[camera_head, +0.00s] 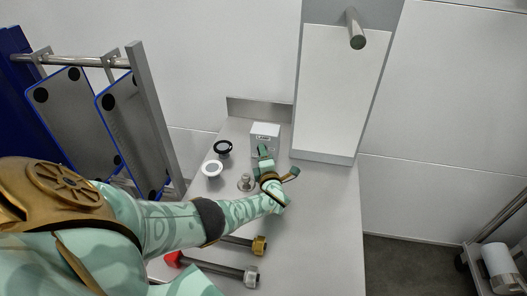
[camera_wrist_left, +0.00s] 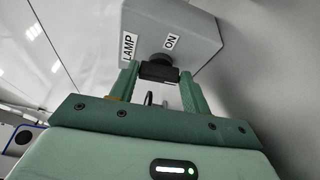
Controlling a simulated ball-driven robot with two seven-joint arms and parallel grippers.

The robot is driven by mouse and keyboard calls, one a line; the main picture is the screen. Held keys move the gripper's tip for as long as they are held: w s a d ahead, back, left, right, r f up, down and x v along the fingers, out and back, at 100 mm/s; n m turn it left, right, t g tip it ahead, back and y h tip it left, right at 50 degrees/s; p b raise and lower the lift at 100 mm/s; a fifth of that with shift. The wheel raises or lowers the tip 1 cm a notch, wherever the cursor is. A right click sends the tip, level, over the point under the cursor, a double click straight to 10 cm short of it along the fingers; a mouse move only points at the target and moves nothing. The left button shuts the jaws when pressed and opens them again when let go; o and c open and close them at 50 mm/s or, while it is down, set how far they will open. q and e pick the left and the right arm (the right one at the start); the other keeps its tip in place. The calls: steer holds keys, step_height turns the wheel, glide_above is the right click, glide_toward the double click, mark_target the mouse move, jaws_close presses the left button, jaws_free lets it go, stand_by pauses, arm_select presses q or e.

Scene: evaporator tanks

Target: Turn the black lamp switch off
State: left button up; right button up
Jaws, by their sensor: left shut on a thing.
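The lamp switch box (camera_head: 265,129) is a small grey box on the steel worktop, near its back edge. In the left wrist view the box (camera_wrist_left: 168,27) fills the top, with labels reading LAMP and ON. The black switch knob (camera_wrist_left: 158,68) sticks out of its face. My left gripper (camera_wrist_left: 160,84) has its two green fingers on either side of the knob and is shut on it. In the head view my left gripper (camera_head: 266,158) is right in front of the box and hides the knob. My right gripper is not in view.
A black-rimmed round part (camera_head: 223,148), a white round part (camera_head: 212,169) and a small metal fitting (camera_head: 245,183) stand left of the gripper. Pipes with a brass end (camera_head: 259,246) and a steel end (camera_head: 251,277) lie nearer. A tall white panel (camera_head: 338,90) stands right.

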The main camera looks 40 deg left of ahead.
arm_select(q)
steer(key=o, duration=1)
steer(key=p+v, duration=0.1)
steer(key=v, duration=0.2)
steer(key=p+v, duration=0.2)
steer(key=v, duration=0.1)
steer(key=shift+w+r, duration=0.1)
steer(key=shift+r, duration=0.1)
steer(key=p+v, duration=0.1)
steer(key=v, duration=0.4)
steer(key=p+v, duration=0.1)
steer(key=v, duration=0.4)
steer(key=shift+d+f+p, duration=0.2)
steer(key=shift+f+p, duration=0.05)
steer(key=shift+p, duration=0.05)
steer(key=shift+c, duration=0.3)
